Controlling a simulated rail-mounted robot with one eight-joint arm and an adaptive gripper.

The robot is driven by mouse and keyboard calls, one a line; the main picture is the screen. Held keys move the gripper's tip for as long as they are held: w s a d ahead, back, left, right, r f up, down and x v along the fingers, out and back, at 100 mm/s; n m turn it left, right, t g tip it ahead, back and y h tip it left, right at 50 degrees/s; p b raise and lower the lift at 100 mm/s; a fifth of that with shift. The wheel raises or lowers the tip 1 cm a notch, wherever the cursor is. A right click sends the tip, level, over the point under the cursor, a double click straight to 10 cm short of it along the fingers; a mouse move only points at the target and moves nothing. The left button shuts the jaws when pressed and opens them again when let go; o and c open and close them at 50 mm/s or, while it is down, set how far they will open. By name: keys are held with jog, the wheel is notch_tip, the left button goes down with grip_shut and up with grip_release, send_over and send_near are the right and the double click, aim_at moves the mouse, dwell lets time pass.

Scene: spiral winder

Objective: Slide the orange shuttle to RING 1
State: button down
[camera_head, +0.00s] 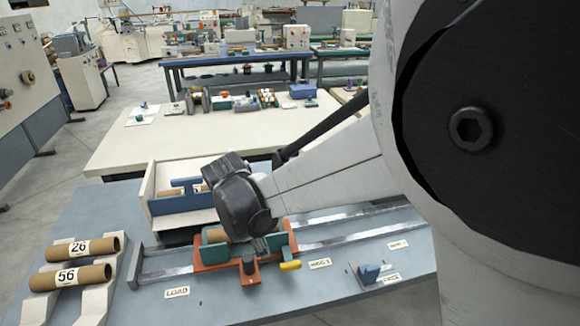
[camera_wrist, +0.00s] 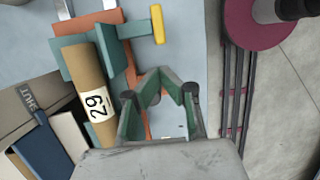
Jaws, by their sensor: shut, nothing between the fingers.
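The orange shuttle (camera_head: 213,264) sits on two metal rails, right of the leftmost label plate (camera_head: 177,291). It has teal supports holding a brown cardboard tube; the tube (camera_wrist: 88,80) is marked 29 in the wrist view. A yellow-tipped handle (camera_head: 290,266) sticks out at the shuttle's front right and also shows in the wrist view (camera_wrist: 157,24). The label plate that appears to read RING 1 (camera_head: 320,263) lies in front of the rails, right of the handle. My gripper (camera_wrist: 160,74) is shut and empty, close to the shuttle and apart from the yellow handle; in the head view my wrist hides part of the shuttle.
Tubes 26 (camera_head: 80,247) and 56 (camera_head: 70,277) lie on a white rack at the left. A cream bin (camera_head: 150,200) stands behind the rails. A small blue part (camera_head: 370,272) and another label (camera_head: 398,244) are at the right. The rails continue clear to the right.

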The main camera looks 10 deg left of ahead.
jog(key=x, duration=0.7)
jog(key=shift+w+d+f, duration=0.1)
jog(key=shift+f, duration=0.05)
